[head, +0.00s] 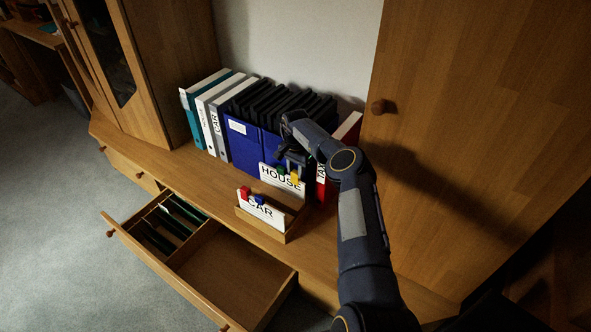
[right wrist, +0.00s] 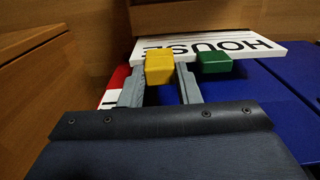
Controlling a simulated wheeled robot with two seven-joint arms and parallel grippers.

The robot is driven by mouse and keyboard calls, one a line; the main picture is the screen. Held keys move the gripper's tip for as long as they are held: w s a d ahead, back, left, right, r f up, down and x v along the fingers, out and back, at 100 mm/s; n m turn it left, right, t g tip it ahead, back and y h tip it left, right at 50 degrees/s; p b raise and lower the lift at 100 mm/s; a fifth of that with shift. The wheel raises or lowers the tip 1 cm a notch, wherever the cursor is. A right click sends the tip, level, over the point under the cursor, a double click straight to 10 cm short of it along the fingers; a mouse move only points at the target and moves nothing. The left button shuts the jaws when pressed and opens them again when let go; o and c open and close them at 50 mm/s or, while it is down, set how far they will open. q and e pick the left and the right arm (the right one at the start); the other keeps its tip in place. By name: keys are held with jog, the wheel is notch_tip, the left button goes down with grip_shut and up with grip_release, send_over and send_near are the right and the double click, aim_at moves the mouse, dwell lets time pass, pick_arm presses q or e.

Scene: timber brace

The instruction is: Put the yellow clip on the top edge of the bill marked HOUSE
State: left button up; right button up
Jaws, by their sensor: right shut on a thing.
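The white bill marked HOUSE (head: 270,180) stands upright in the wooden holder, behind the bill marked CAR (head: 262,211). It shows upside down in the right wrist view (right wrist: 240,44). My right gripper (head: 294,168) is shut on the yellow clip (right wrist: 159,67), one finger on each side. The yellow clip (head: 295,178) overlaps the HOUSE bill's top edge in both views; I cannot tell whether it grips the paper. A green clip (right wrist: 214,62) sits on that same edge beside it. My left gripper is not in view.
Red and blue clips sit on the CAR bill in the wooden holder (head: 264,229). Blue files (head: 241,150) and binders (head: 206,118) stand close behind. A red binder (head: 345,130) is partly hidden by my right arm. A drawer (head: 232,276) stands open below.

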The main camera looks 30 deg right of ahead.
jog(key=shift+f+b, duration=0.35)
jog(key=shift+f, duration=0.15)
jog(key=o, duration=1.7)
jog(key=shift+r+p, duration=2.7)
jog(key=shift+r, duration=1.35)
